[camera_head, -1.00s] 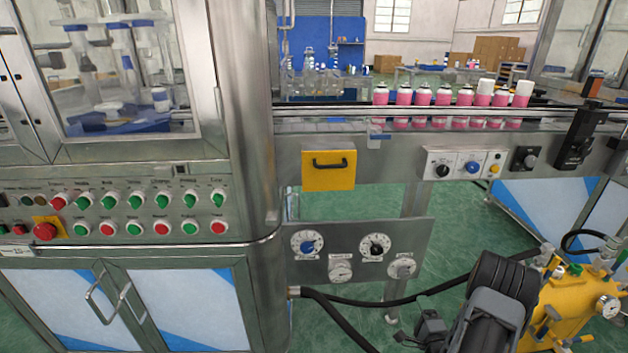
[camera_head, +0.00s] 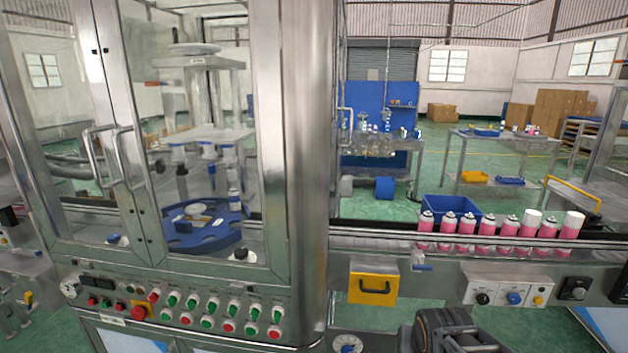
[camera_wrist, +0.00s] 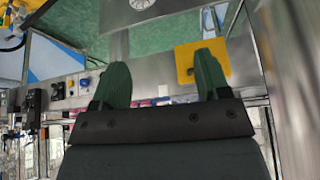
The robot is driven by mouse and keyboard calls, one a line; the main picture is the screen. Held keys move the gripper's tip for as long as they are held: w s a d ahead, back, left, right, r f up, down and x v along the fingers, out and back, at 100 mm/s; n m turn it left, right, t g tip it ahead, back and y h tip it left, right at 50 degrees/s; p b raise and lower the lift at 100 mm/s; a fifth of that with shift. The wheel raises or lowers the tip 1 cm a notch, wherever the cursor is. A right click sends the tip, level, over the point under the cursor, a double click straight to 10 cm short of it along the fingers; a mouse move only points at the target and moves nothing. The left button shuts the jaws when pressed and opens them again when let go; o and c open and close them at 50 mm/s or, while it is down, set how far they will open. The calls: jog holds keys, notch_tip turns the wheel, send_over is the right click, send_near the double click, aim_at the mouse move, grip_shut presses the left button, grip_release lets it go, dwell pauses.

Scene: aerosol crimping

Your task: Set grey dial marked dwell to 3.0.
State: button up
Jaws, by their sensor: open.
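My gripper (camera_wrist: 162,60) is open and empty in the wrist view, with its two green fingers spread apart. The wrist picture appears upside down. A pale round dial (camera_wrist: 142,4) on a metal plate is cut by the top edge of that view, away from the fingertips; its marking cannot be read. In the head view, a white-faced dial with a blue knob (camera_head: 348,344) is partly cut off at the bottom edge. I cannot identify the grey dwell dial by its label in either current view.
A yellow box with a black handle (camera_head: 373,284) is on the machine front and also shows in the wrist view (camera_wrist: 187,62). A small knob panel (camera_head: 508,293) sits below the row of pink cans (camera_head: 487,226). A button panel (camera_head: 185,308) spans the cabinet at left.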

jog(key=s+a+r+n+g+y+p, duration=0.1)
jog(key=s+a+r+n+p, duration=0.1)
jog(key=s+a+r+n, duration=0.1)
jog(key=s+a+r, duration=0.1)
jog(key=s+r, duration=0.1)
jog(key=s, duration=0.1)
jog(key=shift+s+a+r+g, duration=0.25)
jog(key=shift+s+r+g, duration=0.1)
jog(key=shift+s+g, duration=0.05)
jog(key=shift+c, duration=0.5)
